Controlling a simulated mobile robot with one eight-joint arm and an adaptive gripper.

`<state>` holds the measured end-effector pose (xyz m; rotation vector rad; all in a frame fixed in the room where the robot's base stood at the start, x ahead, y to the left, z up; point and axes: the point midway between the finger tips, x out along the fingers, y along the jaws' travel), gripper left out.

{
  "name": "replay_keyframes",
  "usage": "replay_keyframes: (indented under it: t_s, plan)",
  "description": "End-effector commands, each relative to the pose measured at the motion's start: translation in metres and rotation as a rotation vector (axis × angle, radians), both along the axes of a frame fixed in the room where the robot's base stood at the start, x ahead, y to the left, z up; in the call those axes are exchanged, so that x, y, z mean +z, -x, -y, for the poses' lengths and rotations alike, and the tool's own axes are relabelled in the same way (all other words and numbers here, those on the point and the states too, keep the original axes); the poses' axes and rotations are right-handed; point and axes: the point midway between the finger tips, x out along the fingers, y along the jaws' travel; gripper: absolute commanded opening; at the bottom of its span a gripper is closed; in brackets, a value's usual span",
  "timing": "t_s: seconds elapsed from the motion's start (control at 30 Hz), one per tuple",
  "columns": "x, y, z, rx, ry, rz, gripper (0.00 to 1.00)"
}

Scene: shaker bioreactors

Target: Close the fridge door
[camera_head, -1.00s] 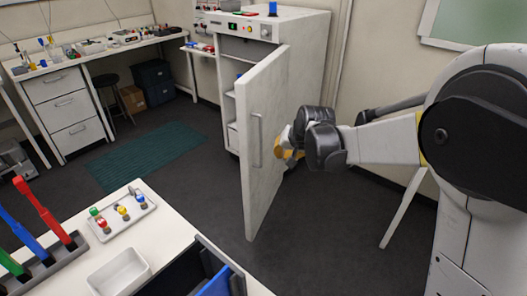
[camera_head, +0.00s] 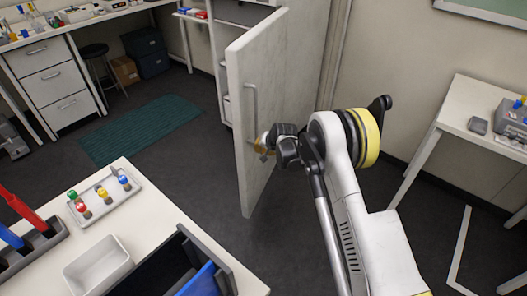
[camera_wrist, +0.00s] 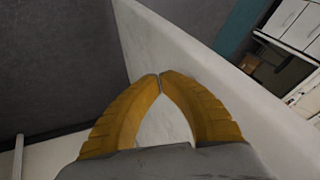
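The fridge door (camera_head: 265,88) is a tall pale marbled panel, standing wide open in the head view. A vertical bar handle (camera_head: 252,113) is on its visible broad face. My gripper (camera_head: 264,146) is beside that face, close to the lower part of the handle. In the wrist view, the yellow fingers (camera_wrist: 160,78) meet at their tips, with a gap only between their curved lower parts. Nothing is seen held in them. The door (camera_wrist: 155,40) is right behind the fingertips, with its edge running diagonally. Whether the fingertips touch it cannot be told.
The fridge body (camera_head: 304,55) stands behind the door. A white table (camera_head: 147,208) with a tube rack (camera_head: 103,204) and a white bin (camera_head: 97,267) is at front left. Another table (camera_head: 466,104) is at the right. The dark floor around the door is clear.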

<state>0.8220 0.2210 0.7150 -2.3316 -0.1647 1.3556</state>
Motion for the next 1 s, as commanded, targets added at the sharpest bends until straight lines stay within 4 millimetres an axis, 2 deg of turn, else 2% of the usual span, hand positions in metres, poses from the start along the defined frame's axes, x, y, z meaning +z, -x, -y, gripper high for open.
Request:
replay_keyframes:
  t_s: [0.03, 0.2, 0.3, 0.43, 0.9, 1.0]
  plan:
    - [-0.014, -0.006, -0.004, 0.0, 0.0, 0.0, 0.0]
    - [-0.041, -0.024, -0.015, 0.0, 0.0, 0.0, 0.0]
    - [-0.037, -0.028, -0.032, 0.002, 0.001, 0.0, 0.0]
    - [-0.036, -0.033, -0.045, 0.002, 0.001, 0.0, 0.0]
    - [-0.033, -0.035, -0.051, 0.0, 0.0, 0.0, 0.0]
    - [-0.033, -0.031, -0.064, 0.008, 0.001, 0.0, 0.0]
